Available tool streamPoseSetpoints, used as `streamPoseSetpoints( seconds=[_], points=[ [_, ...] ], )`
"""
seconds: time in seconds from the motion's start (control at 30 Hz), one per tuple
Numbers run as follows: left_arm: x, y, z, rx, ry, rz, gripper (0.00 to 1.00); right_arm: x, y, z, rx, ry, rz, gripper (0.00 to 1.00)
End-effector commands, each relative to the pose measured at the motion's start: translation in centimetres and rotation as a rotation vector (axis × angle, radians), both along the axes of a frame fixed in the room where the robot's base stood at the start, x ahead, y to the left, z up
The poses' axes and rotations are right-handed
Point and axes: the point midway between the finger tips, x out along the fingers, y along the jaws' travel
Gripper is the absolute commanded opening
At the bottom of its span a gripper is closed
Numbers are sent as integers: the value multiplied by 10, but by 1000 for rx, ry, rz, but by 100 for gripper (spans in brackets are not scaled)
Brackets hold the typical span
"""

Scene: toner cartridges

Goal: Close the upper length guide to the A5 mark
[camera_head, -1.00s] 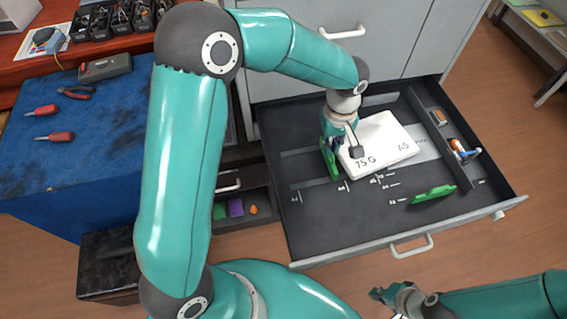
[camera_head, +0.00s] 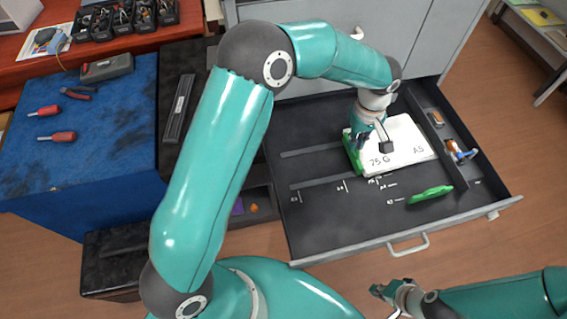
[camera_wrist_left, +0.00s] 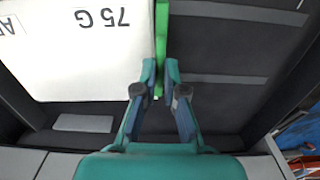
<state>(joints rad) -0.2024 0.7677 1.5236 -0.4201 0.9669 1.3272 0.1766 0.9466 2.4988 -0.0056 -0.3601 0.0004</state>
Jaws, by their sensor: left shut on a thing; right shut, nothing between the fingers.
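The upper length guide, a green upright plate (camera_head: 351,152), stands in the open drawer along the left edge of the white paper stack (camera_head: 408,140) printed "75 G" and "A5". My left gripper (camera_head: 360,142) is shut on this guide. In the left wrist view the fingers grip the green guide (camera_wrist_left: 161,45), close beside the stack (camera_wrist_left: 80,50); I cannot tell whether they touch. The guide's near end is between two white floor marks, close to the right one (camera_head: 373,181); the lettering is too small to read surely. My right gripper (camera_head: 378,291) is shut and empty in front of the drawer.
Another green guide (camera_head: 430,194) stands near the drawer's front right. A side compartment (camera_head: 452,140) on the right holds small items. Two floor slots run left of the gripped guide, where the drawer floor (camera_head: 310,225) is bare. A blue-topped bench (camera_head: 90,165) stands left.

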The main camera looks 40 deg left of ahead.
Motion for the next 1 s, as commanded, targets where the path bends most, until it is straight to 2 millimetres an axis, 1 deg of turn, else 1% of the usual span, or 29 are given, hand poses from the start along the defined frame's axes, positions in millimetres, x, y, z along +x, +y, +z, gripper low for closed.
streamPoseSetpoints(
  seconds=[0.03, 0.5, 0.53, 0.63, 1.0],
  points=[
    [4, -3, 2, -1, -3, 0, 0, 0, 0, 3, 0, 0, 0, 0],
    [28, -24, 1, 0, -3, -1, 0, 0, 0, 16, 0, 0, 0, 0],
    [28, -24, 1, 0, -3, -1, 11, 0, 0, 15, 0, 0, 0, 0],
    [28, -23, 0, -1, -2, 0, 27, 0, 0, 14, 0, 0, 0, 0],
    [27, -23, 3, 0, -1, 0, 27, 0, 0, 16, 0, 0, 0, 0]
  ],
)
